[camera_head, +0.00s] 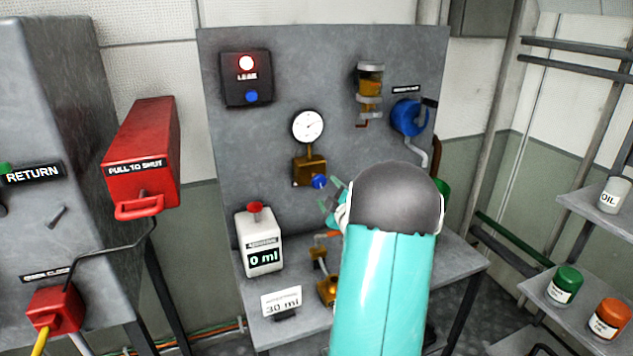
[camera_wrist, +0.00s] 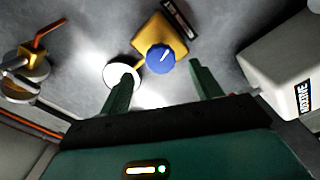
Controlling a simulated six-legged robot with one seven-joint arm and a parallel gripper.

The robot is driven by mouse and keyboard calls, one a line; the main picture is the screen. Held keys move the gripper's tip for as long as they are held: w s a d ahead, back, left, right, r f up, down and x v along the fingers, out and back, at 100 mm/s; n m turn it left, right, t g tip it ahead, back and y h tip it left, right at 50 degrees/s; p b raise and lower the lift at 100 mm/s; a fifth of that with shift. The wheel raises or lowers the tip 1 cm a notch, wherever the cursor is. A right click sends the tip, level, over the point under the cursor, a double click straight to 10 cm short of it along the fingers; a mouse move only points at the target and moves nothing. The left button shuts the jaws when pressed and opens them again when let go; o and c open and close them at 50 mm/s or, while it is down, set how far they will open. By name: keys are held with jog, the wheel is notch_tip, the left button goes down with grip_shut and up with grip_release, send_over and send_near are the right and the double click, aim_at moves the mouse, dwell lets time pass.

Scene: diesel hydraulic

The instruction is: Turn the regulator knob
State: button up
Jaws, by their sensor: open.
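The regulator knob (camera_head: 319,182) is a small blue knob on the front of a brass block (camera_head: 308,170), below a round white gauge (camera_head: 308,126) on the grey panel. In the wrist view the blue knob (camera_wrist: 160,58) has a white line on its face and lies ahead of my gripper, between the line of its two fingers. My gripper (camera_head: 332,199) is just right of and below the knob in the head view. In the wrist view its two green fingers (camera_wrist: 160,85) are apart, with nothing between them. I see no contact with the knob.
A white dosing box (camera_head: 262,240) with a red button stands on the bench left of my arm, reading 0 ml. A sign (camera_head: 282,301) reads 30 ml. A blue valve (camera_head: 408,118) is at upper right. A red box (camera_head: 142,155) juts out at left.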

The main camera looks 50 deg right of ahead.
aim_at(320, 183)
jog(key=x, duration=0.8)
jog(key=shift+w, duration=0.4)
jog(key=shift+d, duration=0.1)
jog(key=c, duration=1)
